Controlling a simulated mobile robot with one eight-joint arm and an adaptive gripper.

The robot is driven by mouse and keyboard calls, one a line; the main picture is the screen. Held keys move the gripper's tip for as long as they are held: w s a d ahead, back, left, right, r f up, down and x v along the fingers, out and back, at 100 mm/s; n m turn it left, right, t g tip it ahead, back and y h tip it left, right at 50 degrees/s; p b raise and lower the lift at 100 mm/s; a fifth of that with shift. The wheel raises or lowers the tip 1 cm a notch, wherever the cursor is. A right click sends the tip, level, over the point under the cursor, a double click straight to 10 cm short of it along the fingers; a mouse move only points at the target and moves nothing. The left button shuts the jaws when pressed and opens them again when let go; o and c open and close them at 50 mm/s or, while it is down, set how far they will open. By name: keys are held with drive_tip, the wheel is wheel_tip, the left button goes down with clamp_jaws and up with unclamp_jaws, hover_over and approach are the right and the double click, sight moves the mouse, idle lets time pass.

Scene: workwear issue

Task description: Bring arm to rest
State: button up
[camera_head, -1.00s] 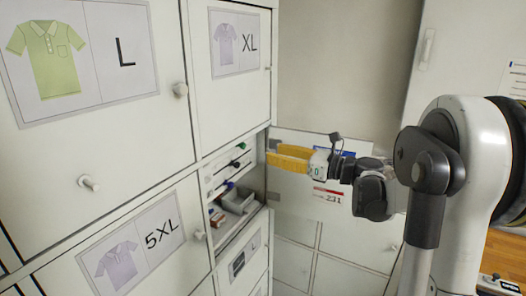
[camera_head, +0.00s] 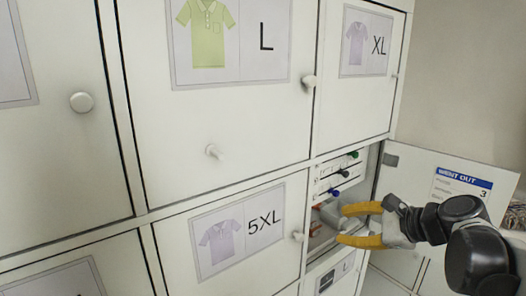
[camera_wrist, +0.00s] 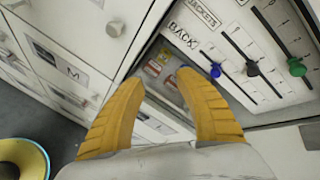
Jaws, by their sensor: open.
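My gripper (camera_head: 341,224) is at the right of the head view, its two yellow fingers apart and pointing left, by the mouth of the open compartment. In the wrist view my gripper (camera_wrist: 156,82) shows the same two fingers spread, with nothing seen held between them. The compartment holds a slider panel (camera_head: 326,184) with blue, black and green knobs. In the wrist view the slider panel (camera_wrist: 232,80) lies just beyond and right of the fingers. The fingers hide part of the compartment; I cannot tell whether they touch anything.
The open door (camera_head: 413,181) with a "WENT OUT" sheet (camera_head: 462,182) stands close behind my gripper. Closed locker doors marked L (camera_head: 265,110), XL (camera_head: 384,95) and 5XL (camera_head: 262,238) have protruding knobs. A yellow round object (camera_wrist: 22,158) is at the wrist view's lower left.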

drive_tip(key=s+a+f+n+g+h+b, duration=0.1)
drive_tip(key=s+f+n+h+b, duration=0.6)
drive_tip(key=s+f+n, duration=1.1)
drive_tip(key=shift+s+a+n+g+h+b, duration=0.3)
drive_tip(key=shift+s+n+g+b, duration=0.15)
drive_tip(key=shift+g, duration=0.15)
